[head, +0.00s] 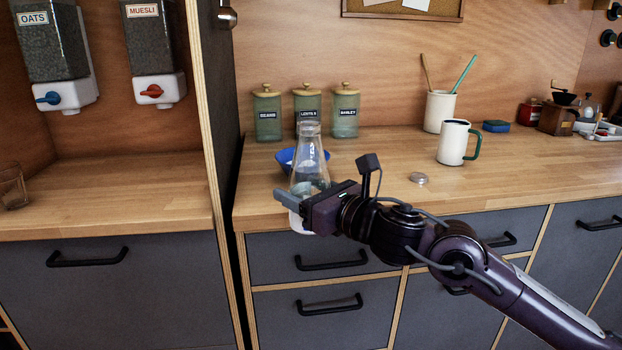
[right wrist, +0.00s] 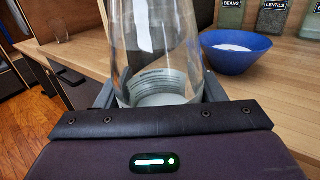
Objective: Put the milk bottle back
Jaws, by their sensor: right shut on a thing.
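The milk bottle (head: 311,160) is clear glass with a little white at the bottom and stands upright in my right gripper (head: 297,201). The gripper is shut around its lower part, in front of the counter's front edge in the head view. In the right wrist view the bottle (right wrist: 158,50) fills the middle between the two fingers (right wrist: 160,93), with a printed label low on the glass. Its base is partly hidden by the gripper. My left gripper is not in view.
A blue bowl (head: 287,160) with white contents sits on the counter (head: 370,165) just behind the bottle. Labelled jars (head: 307,112) stand at the wall. A white mug (head: 453,143) and a small round lid (head: 419,178) are to the right. A tall partition (head: 212,130) rises on the left.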

